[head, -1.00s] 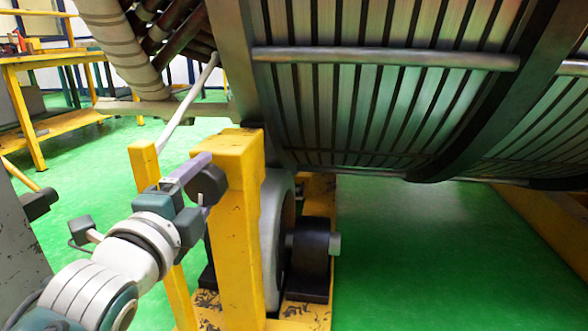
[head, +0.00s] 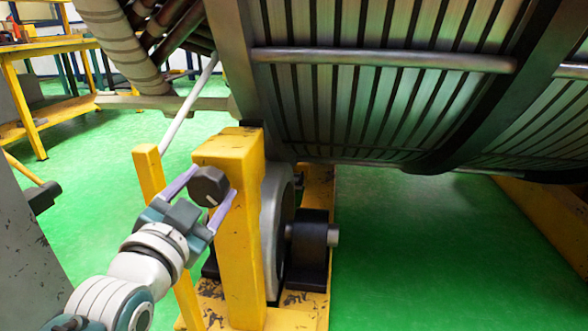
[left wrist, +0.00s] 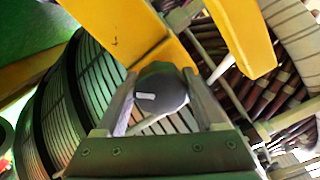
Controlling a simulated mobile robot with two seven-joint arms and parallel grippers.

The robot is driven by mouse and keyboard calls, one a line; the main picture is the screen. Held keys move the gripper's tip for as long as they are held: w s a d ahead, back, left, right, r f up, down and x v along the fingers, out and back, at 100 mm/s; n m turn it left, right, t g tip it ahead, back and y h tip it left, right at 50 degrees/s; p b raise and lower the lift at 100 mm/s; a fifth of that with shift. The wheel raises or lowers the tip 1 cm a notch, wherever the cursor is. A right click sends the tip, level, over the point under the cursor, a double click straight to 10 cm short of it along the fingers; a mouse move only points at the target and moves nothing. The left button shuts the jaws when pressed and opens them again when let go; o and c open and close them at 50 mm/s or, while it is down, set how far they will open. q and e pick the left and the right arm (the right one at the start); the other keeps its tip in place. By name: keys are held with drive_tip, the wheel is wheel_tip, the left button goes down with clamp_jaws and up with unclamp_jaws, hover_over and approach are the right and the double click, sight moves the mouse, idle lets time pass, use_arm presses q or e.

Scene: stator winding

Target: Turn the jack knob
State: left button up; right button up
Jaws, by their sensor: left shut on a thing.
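The jack knob (head: 208,187) is a dark round knob with a white mark on its face. It sits on the side of a yellow jack post (head: 238,235) below the large stator. My left gripper (head: 203,193) is shut on the knob, with one purple finger on each side of it. In the left wrist view the knob (left wrist: 160,90) sits between the two fingers (left wrist: 160,103), its white mark pointing left. My right gripper is in neither view.
The slotted stator (head: 380,100) overhangs the post. A thin yellow upright (head: 150,175) and a pale slanted rod (head: 190,105) stand close to my left gripper. A roller wheel (head: 277,225) is behind the post. Green floor (head: 400,260) is clear at right.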

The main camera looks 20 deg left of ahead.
use_arm(q)
drive_tip(key=n+p, duration=0.1)
drive_tip(key=n, duration=0.5)
drive_tip(key=shift+d, duration=0.1)
drive_tip(key=n, duration=0.4)
drive_tip(key=shift+d, duration=0.1)
drive_tip(key=n, duration=0.3)
drive_tip(key=shift+d+n+p, duration=0.1)
drive_tip(key=shift+n+p, duration=0.2)
drive_tip(key=shift+n, duration=0.1)
drive_tip(key=n, duration=0.3)
drive_tip(key=shift+w+n, duration=0.1)
drive_tip(key=shift+n, duration=0.2)
drive_tip(key=n, duration=0.3)
drive_tip(key=shift+n+b, duration=0.3)
drive_tip(key=n, duration=0.3)
drive_tip(key=n+b, duration=0.1)
drive_tip(key=n, duration=0.2)
drive_tip(key=shift+d+r, duration=0.1)
drive_tip(key=shift+r, duration=0.1)
drive_tip(key=shift+n, duration=0.3)
drive_tip(key=o, duration=1.4)
drive_tip(key=shift+c, duration=0.2)
